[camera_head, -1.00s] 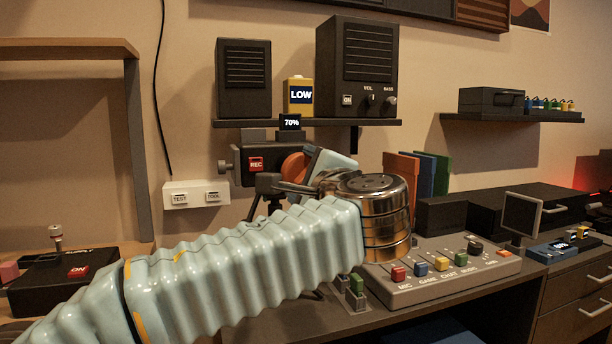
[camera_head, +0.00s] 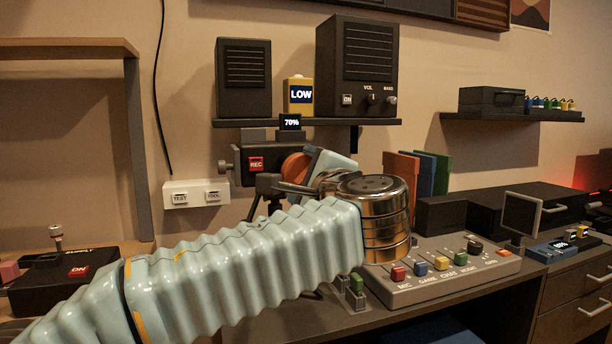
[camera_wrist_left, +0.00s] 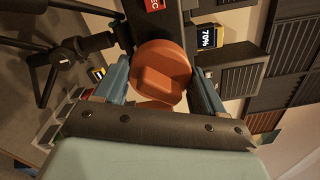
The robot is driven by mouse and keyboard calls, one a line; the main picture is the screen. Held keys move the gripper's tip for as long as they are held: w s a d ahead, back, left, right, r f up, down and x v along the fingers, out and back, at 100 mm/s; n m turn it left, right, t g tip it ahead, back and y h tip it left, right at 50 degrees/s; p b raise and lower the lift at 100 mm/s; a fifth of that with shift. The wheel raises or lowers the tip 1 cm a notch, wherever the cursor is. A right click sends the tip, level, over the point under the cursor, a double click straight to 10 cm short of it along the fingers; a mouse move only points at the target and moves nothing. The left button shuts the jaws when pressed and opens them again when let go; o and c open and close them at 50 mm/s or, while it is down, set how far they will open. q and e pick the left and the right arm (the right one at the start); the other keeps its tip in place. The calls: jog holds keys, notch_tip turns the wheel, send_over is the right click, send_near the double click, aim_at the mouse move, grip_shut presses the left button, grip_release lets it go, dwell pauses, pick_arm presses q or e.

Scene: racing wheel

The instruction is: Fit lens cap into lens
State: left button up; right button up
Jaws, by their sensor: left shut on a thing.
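The lens cap (camera_wrist_left: 160,72) is a round orange disc with a raised grip bar. In the left wrist view it sits between the two blue fingers of my left gripper (camera_wrist_left: 163,88), which is shut on it. In the head view the orange cap (camera_head: 294,167) shows partly, at the right end of the black camera (camera_head: 254,163) with the red REC label. My left gripper (camera_head: 308,172) is partly hidden behind its own wrist there. The lens is hidden behind the cap, so I cannot tell whether the cap is seated or just touching. My right gripper is not in view.
The camera stands on a black tripod (camera_wrist_left: 85,48). A shelf (camera_head: 375,124) with two speakers and a yellow LOW battery (camera_head: 299,96) is just above. A mixer panel (camera_head: 440,272) with colored sliders lies below my left wrist. Colored books (camera_head: 402,172) stand to the right.

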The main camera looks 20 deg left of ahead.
pick_arm(q)
jog(key=shift+p+x, duration=0.4)
jog(key=shift+x, duration=1)
jog(key=o, duration=1.1)
jog(key=b+v, duration=0.1)
jog(key=v, duration=1.2)
jog(key=shift+s+d, duration=0.2)
jog(key=shift+s, duration=0.1)
jog(key=shift+f, duration=0.1)
